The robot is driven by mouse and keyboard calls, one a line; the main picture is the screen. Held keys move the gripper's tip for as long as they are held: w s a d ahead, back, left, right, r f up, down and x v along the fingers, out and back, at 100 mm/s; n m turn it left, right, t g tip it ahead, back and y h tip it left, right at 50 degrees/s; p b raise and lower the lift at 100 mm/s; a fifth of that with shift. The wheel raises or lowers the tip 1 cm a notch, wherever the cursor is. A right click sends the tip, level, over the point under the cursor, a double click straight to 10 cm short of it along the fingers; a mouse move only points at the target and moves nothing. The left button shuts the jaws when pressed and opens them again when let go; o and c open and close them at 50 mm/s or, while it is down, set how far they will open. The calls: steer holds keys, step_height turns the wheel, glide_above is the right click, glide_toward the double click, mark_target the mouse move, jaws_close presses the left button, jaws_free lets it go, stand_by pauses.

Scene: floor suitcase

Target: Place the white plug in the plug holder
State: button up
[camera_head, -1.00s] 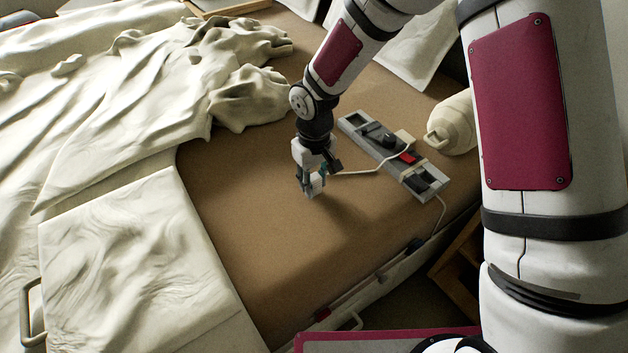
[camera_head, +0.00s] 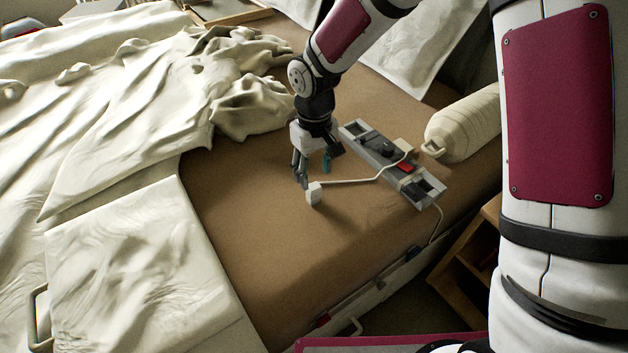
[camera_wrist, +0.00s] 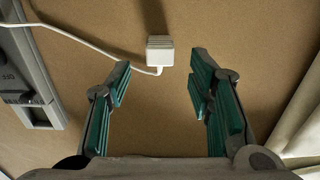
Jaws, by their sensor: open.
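The white plug (camera_head: 314,195) is a small block on the brown surface, with a white cable running right to the grey holder. It also shows in the wrist view (camera_wrist: 160,50), just beyond and between the fingertips. My gripper (camera_head: 316,172) is open and empty, a little above and behind the plug. In the wrist view its teal-padded fingers (camera_wrist: 158,80) are spread wide, with nothing between them. The plug holder (camera_head: 372,153) looks like the long grey strip to the right, holding dark pieces and a red switch. Part of it shows at the wrist view's left edge (camera_wrist: 40,75).
A cream rolled bundle (camera_head: 465,125) lies right of the strip. Crumpled cream cloth (camera_head: 130,85) covers the left, and a cloth-covered panel (camera_head: 130,260) is at lower left. The brown surface (camera_head: 265,230) is bare in front of the plug. A wooden frame (camera_head: 465,260) stands below its right edge.

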mark_target(315, 187)
steer(key=shift+r+p, duration=0.4)
steer(key=shift+r, duration=2)
steer(key=shift+d, duration=0.1)
